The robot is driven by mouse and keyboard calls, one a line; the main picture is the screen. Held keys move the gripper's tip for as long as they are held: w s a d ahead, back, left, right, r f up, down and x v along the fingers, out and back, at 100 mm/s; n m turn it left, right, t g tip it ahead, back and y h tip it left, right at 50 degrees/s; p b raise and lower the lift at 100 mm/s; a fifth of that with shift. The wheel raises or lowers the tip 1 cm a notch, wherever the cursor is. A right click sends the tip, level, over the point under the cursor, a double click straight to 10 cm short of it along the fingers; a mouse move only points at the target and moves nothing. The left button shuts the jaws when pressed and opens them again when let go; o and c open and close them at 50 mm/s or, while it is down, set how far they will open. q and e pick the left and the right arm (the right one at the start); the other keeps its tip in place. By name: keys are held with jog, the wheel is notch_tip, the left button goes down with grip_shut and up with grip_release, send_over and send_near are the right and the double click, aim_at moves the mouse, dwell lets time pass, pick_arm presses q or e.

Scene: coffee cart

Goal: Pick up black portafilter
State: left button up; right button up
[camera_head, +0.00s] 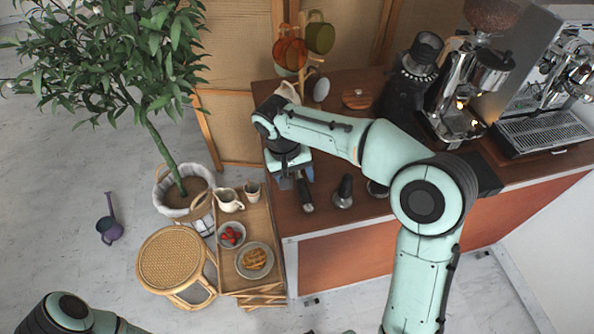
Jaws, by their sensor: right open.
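A black handle with a bright metal end, which looks like the black portafilter (305,194), lies on the brown counter (322,222) near its left front corner. Its far end is hidden by my right gripper. My right gripper (285,184) points down over this corner, just left of the handle. It is open, and I see nothing held in it. I cannot tell whether it touches the handle. Of my left arm, only a link shows at the bottom left; its gripper is out of view.
A tamper-like tool (343,192) stands right of the handle. A grinder (462,100) and an espresso machine (545,125) stand at the right. A mug rack (303,60) is at the back. A low wooden tray table (262,215) with bowls and a pitcher adjoins the counter's left side.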

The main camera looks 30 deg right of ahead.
aim_at(303, 189)
jog(key=shift+w+d+f, duration=0.1)
jog(key=shift+d+f, duration=0.05)
jog(key=shift+f, duration=0.5)
jog(key=shift+d+f, duration=0.1)
jog(key=shift+f, duration=0.5)
jog(key=f, duration=0.1)
jog(key=d+f, duration=0.1)
jog(key=f, duration=0.2)
jog(key=shift+d+f, duration=0.3)
jog(key=shift+d, duration=0.05)
jog(key=shift+r, duration=0.1)
grip_shut()
